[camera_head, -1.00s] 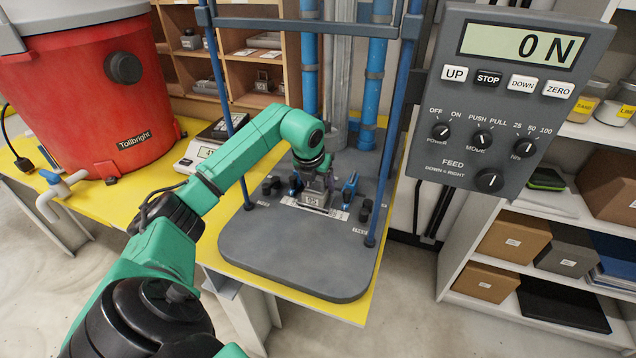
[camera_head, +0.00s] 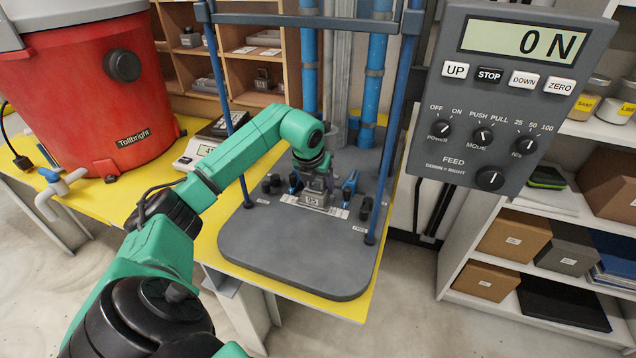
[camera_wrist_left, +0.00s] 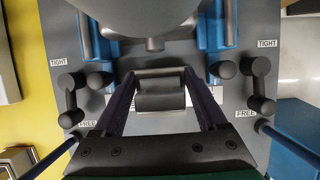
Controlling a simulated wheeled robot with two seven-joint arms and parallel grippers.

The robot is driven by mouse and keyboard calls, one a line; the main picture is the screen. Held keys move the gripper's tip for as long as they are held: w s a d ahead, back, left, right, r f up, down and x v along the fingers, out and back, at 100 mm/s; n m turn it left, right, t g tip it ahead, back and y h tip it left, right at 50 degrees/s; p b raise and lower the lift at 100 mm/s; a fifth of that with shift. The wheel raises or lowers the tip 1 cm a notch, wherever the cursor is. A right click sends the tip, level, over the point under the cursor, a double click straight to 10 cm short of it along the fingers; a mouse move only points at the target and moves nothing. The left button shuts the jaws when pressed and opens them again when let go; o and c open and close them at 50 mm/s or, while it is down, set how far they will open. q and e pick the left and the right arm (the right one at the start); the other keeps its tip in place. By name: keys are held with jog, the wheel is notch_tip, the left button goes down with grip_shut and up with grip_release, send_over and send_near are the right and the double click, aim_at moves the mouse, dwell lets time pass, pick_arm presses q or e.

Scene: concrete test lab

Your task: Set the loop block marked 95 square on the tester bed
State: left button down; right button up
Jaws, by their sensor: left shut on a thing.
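The grey loop block (camera_head: 313,201), with a marked white label on its front too small to read surely, is at the tester bed (camera_head: 290,262), between the blue clamps. My left gripper (camera_head: 318,184) comes down over it from above and is shut on it. In the left wrist view the block (camera_wrist_left: 160,95) sits between the two dark fingers (camera_wrist_left: 162,112). A pale marked strip on the bed runs by the block. Whether the block touches the bed or hangs just above it I cannot tell. My right gripper is not in view.
Blue clamps (camera_wrist_left: 211,30) and black levers (camera_wrist_left: 258,85) flank the block, with TIGHT and FREE labels. Blue posts (camera_head: 383,150) rise at the bed's sides. The control panel (camera_head: 505,95) reads ON at right. The bed's front is clear. A scale (camera_head: 200,150) stands left.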

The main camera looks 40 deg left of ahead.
pick_arm(q)
jog(key=shift+f, duration=0.1)
dwell(0.3)
grip_release()
jog(key=shift+s+d, duration=0.1)
jog(key=shift+r+p, duration=1.95)
jog(key=shift+r, duration=0.6)
jog(key=shift+f, duration=0.1)
